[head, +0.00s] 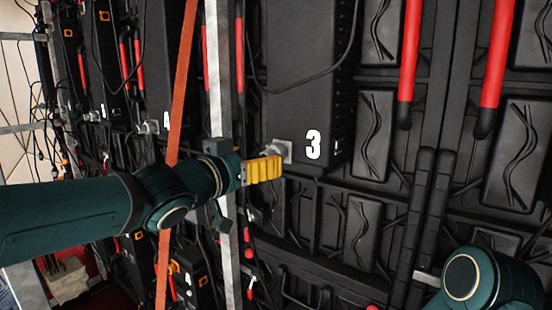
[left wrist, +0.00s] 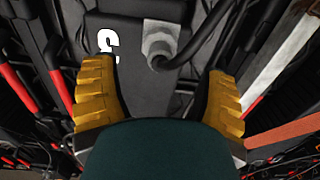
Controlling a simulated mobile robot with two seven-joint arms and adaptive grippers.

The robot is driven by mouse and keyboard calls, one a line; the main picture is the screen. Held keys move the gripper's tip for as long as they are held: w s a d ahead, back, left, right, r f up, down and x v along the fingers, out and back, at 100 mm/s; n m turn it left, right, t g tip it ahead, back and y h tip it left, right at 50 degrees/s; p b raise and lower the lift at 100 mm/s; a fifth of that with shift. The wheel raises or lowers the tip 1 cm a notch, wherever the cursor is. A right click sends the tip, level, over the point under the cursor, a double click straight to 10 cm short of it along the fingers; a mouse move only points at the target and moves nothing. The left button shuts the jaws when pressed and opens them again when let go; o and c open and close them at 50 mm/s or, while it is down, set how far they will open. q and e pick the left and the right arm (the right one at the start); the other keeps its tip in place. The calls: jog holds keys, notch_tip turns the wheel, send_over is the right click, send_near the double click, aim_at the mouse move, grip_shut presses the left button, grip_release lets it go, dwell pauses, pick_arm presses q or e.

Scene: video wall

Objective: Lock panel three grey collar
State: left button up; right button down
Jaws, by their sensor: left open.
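Panel three is the black box (head: 300,60) marked with a white "3" (head: 313,144) on the video wall. Its grey collar (head: 272,148) sits on a light square plate at the box's lower left corner, with a black cable running from it. In the left wrist view the grey collar (left wrist: 158,60) is ahead, between the two yellow fingers and apart from both. My left gripper (head: 263,169) is open and empty, just below and in front of the collar in the head view. My right arm shows at the lower right; its gripper is out of view.
An orange strap (head: 181,95) and a pale metal post (head: 226,80) stand close to my left wrist. Red-sleeved bars (head: 411,50) hang at the upper right. Panel four (head: 163,60) and other cabled boxes lie to the left.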

aim_at(275, 152)
pick_arm(q)
jog(key=x, duration=0.6)
jog(key=shift+w+d+b, duration=0.2)
jog(key=shift+b, duration=0.1)
jog(key=c, duration=1.2)
